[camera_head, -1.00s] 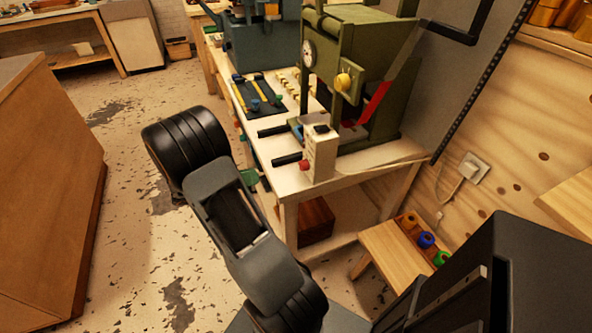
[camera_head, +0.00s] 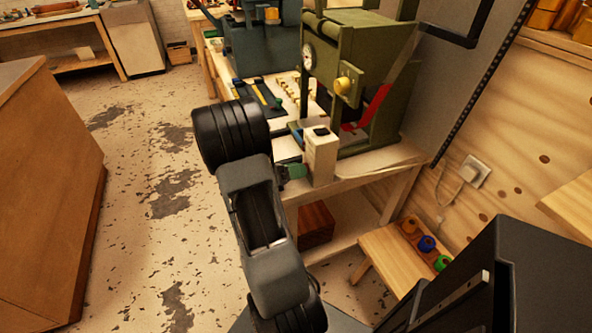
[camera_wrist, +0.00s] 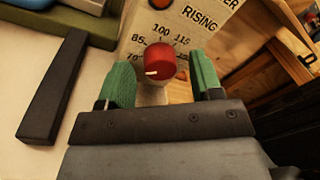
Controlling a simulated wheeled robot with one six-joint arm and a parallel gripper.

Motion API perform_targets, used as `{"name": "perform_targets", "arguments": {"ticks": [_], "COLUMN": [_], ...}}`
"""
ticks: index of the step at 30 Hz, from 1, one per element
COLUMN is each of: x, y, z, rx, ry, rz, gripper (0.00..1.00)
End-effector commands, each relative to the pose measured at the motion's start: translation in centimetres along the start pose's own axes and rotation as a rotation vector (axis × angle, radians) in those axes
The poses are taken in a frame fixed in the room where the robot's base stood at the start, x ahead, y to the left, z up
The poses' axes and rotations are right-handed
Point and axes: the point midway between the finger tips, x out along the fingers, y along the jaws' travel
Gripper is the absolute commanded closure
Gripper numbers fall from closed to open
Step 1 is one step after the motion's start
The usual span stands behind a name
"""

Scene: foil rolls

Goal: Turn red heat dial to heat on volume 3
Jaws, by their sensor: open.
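The red heat dial (camera_wrist: 159,61) sits on the front of a pale control box (camera_wrist: 166,32) in the wrist view. A white mark on the dial points to the lower left. Numbers such as 100 and 115 are printed behind it, partly hidden. My gripper (camera_wrist: 160,80) is open, with one green finger on each side of the dial; I cannot tell whether either touches it. In the head view the control box (camera_head: 320,155) stands at the bench corner. My gripper (camera_head: 293,171) is at its front there, and the dial is hidden.
The green press (camera_head: 352,55) with a yellow knob stands behind the box on the wooden workbench (camera_head: 385,160). A dark bar (camera_wrist: 55,88) lies left of my gripper in the wrist view. A low stool (camera_head: 385,255) stands to the right. Floor to the left is clear.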

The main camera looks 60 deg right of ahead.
Motion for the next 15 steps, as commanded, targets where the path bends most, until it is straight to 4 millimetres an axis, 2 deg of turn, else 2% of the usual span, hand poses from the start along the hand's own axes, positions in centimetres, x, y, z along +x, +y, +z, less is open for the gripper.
{"name": "perform_targets", "arguments": {"ticks": [8,15], "x": [0.13,0.11], "y": [-0.02,-0.02], "z": [-0.01,-0.01], "rx": [0.000,0.000], "ry": [0.001,0.000], "rz": [0.000,0.000], "gripper": [0.41,0.62]}}
